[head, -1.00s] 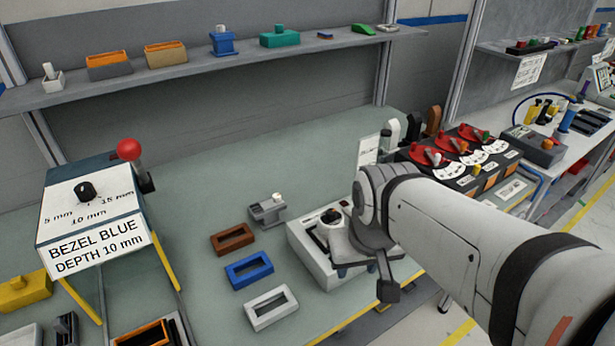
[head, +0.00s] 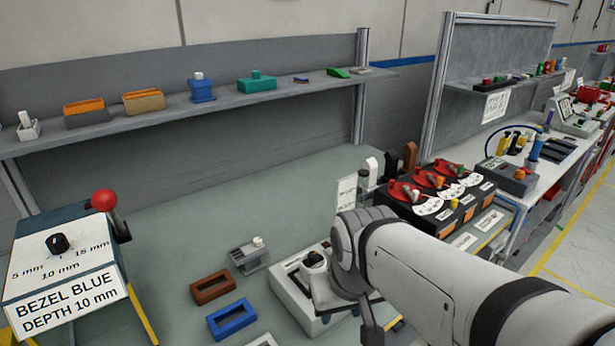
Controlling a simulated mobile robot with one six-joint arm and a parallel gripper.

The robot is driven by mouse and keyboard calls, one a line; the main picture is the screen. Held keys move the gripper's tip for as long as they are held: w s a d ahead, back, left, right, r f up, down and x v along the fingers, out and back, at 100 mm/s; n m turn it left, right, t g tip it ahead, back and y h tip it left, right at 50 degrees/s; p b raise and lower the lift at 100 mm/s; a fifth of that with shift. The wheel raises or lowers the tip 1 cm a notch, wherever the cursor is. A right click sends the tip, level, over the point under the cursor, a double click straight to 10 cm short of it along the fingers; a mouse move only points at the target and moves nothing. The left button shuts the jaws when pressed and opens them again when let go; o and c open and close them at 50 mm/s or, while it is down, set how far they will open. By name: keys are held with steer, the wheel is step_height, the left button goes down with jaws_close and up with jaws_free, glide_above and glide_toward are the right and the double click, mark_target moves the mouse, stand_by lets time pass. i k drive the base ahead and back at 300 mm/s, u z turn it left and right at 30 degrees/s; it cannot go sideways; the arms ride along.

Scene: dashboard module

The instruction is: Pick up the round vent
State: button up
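I cannot pick out the round vent with certainty in the head view. My gripper (head: 348,308) is at the end of my white arm, low in the middle of the picture. It is over or beside the right side of a white box-shaped fixture (head: 290,296) with a dark slot and a dark round part (head: 314,259) on top. The wrist hides the fingertips and part of the fixture. I cannot tell whether the gripper is open, touching the fixture or holding anything.
Brown (head: 213,288) and blue (head: 232,320) bezel frames and a grey block (head: 249,257) lie left of the fixture. A box with a red-knobbed lever (head: 104,200) stands at left. Dark units with red dials (head: 425,205) stand behind my arm. The green bench middle (head: 200,220) is clear.

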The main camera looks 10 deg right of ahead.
mark_target(306, 269)
steer(key=u, duration=2)
steer(key=k, duration=1.5)
steer(key=z, duration=0.65)
steer(key=i, duration=1)
steer(key=z, duration=0.05)
